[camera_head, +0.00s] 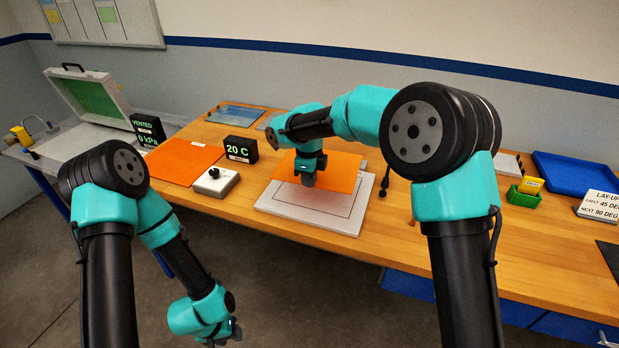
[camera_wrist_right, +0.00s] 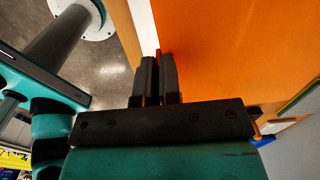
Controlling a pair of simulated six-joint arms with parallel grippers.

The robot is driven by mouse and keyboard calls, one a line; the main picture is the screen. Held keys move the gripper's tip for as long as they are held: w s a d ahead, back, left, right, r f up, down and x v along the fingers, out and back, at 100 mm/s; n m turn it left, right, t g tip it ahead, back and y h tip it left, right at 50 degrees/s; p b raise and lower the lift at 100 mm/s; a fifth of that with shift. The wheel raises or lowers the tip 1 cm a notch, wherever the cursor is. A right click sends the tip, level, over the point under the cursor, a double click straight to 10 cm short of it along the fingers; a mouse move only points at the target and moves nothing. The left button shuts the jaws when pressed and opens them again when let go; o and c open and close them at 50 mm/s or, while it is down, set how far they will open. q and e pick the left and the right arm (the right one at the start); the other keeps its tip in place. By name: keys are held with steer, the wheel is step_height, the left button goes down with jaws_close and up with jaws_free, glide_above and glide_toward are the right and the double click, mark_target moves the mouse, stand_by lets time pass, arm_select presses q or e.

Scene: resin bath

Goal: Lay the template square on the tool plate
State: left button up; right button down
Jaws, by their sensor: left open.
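The tool plate (camera_head: 325,220) is a pale flat plate with a dark outline, lying near the table's front edge. The template appears to be the orange sheet (camera_head: 343,172) over the plate's rear part; it fills much of the right wrist view (camera_wrist_right: 230,50). My right gripper (camera_head: 308,181) is at the sheet's front edge. In the right wrist view its fingers (camera_wrist_right: 158,75) are close together with the orange edge between them. I cannot tell whether the sheet touches the plate. My left gripper (camera_head: 225,335) is open and empty, low in front of the table.
A second orange sheet (camera_head: 183,161) lies at left, beside a black "20 C" display (camera_head: 240,149) and a grey knob box (camera_head: 215,182). A dark handled tool (camera_head: 384,183) is right of the plate. A green bin (camera_head: 523,197) and blue tray (camera_head: 575,172) stand further right.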

glide_above(309, 211)
steer(key=shift+f, duration=2.35)
steer(key=shift+f, duration=0.8)
steer(key=shift+f, duration=0.7)
steer(key=shift+f, duration=1)
steer(key=c, duration=1.2)
jaws_free()
steer(key=shift+r, duration=0.1)
steer(key=shift+r, duration=3.45)
